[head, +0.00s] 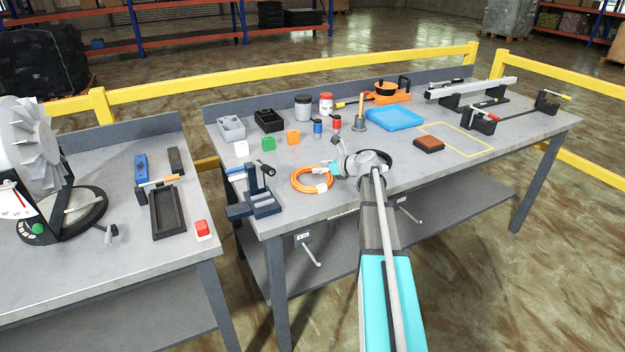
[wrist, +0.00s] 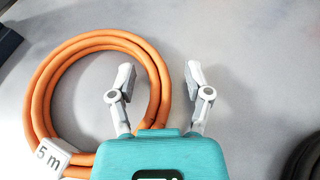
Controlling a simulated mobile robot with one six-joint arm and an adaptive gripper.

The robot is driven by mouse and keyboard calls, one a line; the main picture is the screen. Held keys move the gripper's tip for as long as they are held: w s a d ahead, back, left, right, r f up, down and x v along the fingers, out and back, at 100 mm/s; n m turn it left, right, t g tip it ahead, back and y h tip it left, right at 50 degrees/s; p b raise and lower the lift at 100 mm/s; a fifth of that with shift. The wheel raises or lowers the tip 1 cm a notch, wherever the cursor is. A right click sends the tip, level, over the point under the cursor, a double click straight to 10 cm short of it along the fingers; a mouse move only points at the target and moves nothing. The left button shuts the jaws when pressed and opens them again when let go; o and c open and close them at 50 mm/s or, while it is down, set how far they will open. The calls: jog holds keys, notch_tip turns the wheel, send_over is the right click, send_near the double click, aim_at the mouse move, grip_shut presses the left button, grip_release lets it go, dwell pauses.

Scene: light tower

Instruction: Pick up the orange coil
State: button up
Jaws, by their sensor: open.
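The orange coil (head: 312,179) lies flat on the grey workbench near its front edge, left of my arm in the head view. In the wrist view the orange coil (wrist: 92,44) fills the left half, with a white tag (wrist: 50,157) reading "5 m" at lower left. My gripper (wrist: 160,75) is open and empty. Its two fingers stand on either side of the coil's right-hand strands, the left finger over the ring's inside and the right finger outside it. I cannot tell how high the fingertips are above the bench. In the head view my gripper (head: 338,167) is beside the coil's right side.
A dark blue-grey vise-like stand (head: 262,190) is close left of the coil. A black round object (wrist: 306,155) is at lower right in the wrist view. Green (head: 268,143) and orange cubes (head: 293,137) stand behind.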

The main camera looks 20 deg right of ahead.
jog(key=shift+c, duration=0.2)
grip_shut()
jog(key=shift+r, duration=0.15)
notch_tip(320, 180, up, 2)
jog(key=p, duration=0.2)
jog(key=shift+r+p, duration=0.25)
jog(key=shift+p, duration=0.1)
jog(key=s+a+r+p, duration=0.3)
jog(key=s+r+p, duration=0.7)
jog(key=s, duration=0.3)
jog(key=shift+s+a+r, duration=0.15)
jog(key=shift+s+a, duration=0.15)
jog(key=shift+a, duration=0.1)
